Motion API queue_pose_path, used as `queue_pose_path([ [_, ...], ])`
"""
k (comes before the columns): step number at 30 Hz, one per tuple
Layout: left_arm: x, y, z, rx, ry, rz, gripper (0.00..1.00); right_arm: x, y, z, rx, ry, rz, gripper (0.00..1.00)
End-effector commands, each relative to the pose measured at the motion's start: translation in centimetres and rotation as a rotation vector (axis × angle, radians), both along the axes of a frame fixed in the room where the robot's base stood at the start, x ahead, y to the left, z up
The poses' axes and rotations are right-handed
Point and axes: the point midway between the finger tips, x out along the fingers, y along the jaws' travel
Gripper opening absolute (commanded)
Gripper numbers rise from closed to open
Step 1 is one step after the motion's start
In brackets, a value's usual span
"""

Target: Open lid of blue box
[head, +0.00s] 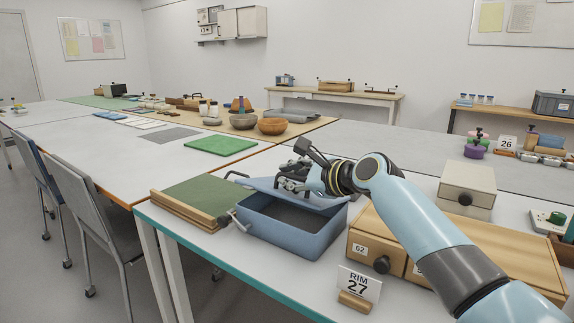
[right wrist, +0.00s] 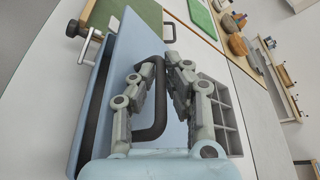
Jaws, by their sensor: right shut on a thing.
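The blue box (head: 285,238) stands on the near table in the head view, with its dark inside partly showing. Its blue lid (head: 325,200) is raised and tilted at the back of the box. The lid also shows in the right wrist view (right wrist: 128,75), with a dark bar handle (right wrist: 158,115) on it. My right gripper (head: 287,180) is at the lid's outer side. In the right wrist view its fingers (right wrist: 160,66) are shut on the handle, partly hiding it. A grey metal bail (head: 236,219) sits at the box's left end. My left gripper is not in view.
A green board with a wooden edge (head: 190,212) lies left of the box. A wooden drawer unit (head: 400,255) and a RIM 27 card (head: 358,285) stand close on the right. A grey compartment tray (right wrist: 228,115) lies beyond the lid.

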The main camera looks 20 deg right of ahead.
Motion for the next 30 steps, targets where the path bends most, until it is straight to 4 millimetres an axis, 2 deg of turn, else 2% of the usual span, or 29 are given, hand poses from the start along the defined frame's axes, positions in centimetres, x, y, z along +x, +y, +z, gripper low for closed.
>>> queue_pose_path([
  [1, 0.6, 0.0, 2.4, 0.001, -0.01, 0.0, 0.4, 0.4, -0.5, 2.1, 0.033, 0.022, -0.003, 0.0],
  [3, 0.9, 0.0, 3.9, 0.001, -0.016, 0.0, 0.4, 0.8, -1.0, 2.9, 0.085, 0.063, -0.003, 0.0],
  [9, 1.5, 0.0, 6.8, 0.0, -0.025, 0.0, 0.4, 2.1, -2.6, 4.3, 0.238, 0.18, -0.003, 0.0],
  [13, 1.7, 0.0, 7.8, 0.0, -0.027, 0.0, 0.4, 3.0, -3.8, 5.1, 0.335, 0.257, -0.002, 0.0],
  [20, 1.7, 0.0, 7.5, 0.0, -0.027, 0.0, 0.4, 4.8, -6.1, 5.9, 0.508, 0.391, -0.002, 0.0],
  [30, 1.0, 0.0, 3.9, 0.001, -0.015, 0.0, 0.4, 7.1, -9.0, 6.1, 0.734, 0.567, -0.001, 0.0],
])
